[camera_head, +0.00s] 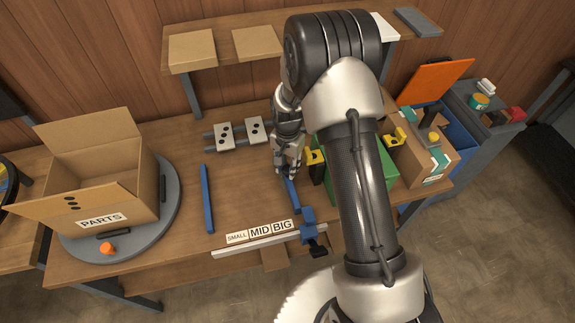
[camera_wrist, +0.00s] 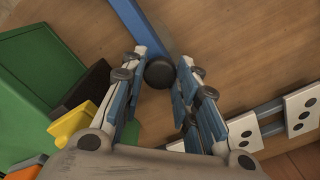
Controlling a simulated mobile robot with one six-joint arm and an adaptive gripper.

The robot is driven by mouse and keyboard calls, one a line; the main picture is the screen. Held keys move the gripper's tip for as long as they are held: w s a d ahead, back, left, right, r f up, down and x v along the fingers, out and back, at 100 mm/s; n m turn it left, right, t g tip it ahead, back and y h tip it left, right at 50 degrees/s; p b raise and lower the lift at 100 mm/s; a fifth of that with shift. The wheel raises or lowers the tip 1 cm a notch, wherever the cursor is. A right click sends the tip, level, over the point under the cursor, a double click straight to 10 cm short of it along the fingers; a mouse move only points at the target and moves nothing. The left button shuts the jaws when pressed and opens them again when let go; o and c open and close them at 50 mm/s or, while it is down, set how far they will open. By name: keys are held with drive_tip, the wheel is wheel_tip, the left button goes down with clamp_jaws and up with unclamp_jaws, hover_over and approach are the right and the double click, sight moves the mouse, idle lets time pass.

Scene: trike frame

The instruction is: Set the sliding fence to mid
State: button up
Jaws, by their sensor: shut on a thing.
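The sliding fence (camera_head: 292,195) is a blue bar running back from a blue slider block (camera_head: 308,214) on a pale rail at the table's front edge. The block sits at the right end of the rail, just right of the BIG label (camera_head: 283,225); the MID label (camera_head: 260,230) is left of that. In the wrist view the blue bar (camera_wrist: 130,22) ends at a round black knob (camera_wrist: 160,73). My gripper (camera_wrist: 160,68) has its two fingers on either side of this knob, shut on it. In the head view my gripper (camera_head: 286,171) is at the bar's far end.
A parallel blue bar (camera_head: 207,198) lies to the left, with bare table between. A PARTS box (camera_head: 100,190) stands on a grey turntable (camera_head: 168,205) further left. A green box (camera_head: 388,165) is close on the right. White blocks with black dots (camera_head: 224,136) sit behind.

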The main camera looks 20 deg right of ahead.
clamp_jaws()
drive_tip(key=a, duration=0.8)
drive_tip(key=o, duration=1)
unclamp_jaws()
drive_tip(key=shift+o, duration=0.2)
drive_tip(key=shift+r, duration=0.1)
wheel_tip(320, 180, up, 12)
